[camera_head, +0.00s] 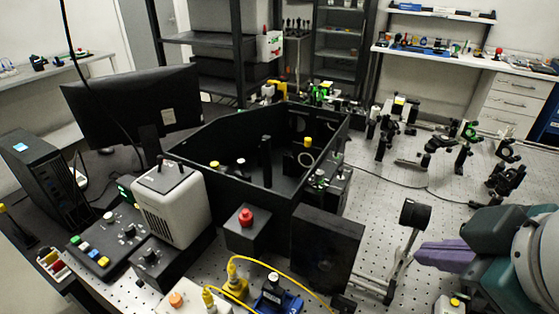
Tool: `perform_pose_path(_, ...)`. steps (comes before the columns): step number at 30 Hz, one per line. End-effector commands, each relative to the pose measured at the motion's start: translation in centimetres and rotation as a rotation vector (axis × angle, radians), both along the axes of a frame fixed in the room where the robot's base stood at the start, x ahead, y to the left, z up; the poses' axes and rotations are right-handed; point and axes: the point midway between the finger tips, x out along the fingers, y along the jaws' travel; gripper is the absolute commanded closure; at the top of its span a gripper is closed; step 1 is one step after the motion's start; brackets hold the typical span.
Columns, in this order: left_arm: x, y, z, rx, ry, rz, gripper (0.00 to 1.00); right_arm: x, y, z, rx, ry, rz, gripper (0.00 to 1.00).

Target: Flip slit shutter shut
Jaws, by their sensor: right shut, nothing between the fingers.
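A black spectrometer box (225,182) stands open-topped on the bench. A flat black square plate (327,250) stands upright at its near right side. I cannot tell for sure which of these is the slit shutter. My right gripper (422,255), with purple fingers, comes in from the right. It is shut and empty, with its tips just right of the lever and below the knob; I cannot tell whether they touch. My left gripper is not in view.
A black block with a red button (246,216), a beige lamp housing (172,205) and a control panel (112,240) stand to the left. Yellow cables (283,270) cross the front. Optic mounts (462,140) stand on the right breadboard; bare surface (400,180) lies behind the knob.

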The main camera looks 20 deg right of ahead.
Motion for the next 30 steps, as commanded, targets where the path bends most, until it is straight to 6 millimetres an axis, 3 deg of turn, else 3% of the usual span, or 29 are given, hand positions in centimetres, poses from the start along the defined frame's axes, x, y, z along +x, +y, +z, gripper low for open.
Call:
perform_pose_path(1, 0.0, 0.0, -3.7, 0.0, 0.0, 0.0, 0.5, 0.8, -0.8, -3.3, -0.037, -0.036, 0.015, 1.0)
perform_pose_path(9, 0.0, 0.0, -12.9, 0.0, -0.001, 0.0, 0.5, 5.5, -5.4, -9.1, -0.299, -0.267, 0.146, 1.0)
perform_pose_path(19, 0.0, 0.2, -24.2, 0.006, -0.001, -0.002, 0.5, 10.1, -9.8, -13.0, -0.774, -0.582, 0.392, 1.0)
perform_pose_path(24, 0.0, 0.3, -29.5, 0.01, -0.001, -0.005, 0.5, 11.1, -10.6, -14.2, -1.058, -0.734, 0.551, 1.0)
perform_pose_path(30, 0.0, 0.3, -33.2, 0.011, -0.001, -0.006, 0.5, 11.0, -10.3, -15.0, -1.305, -0.859, 0.698, 1.0)
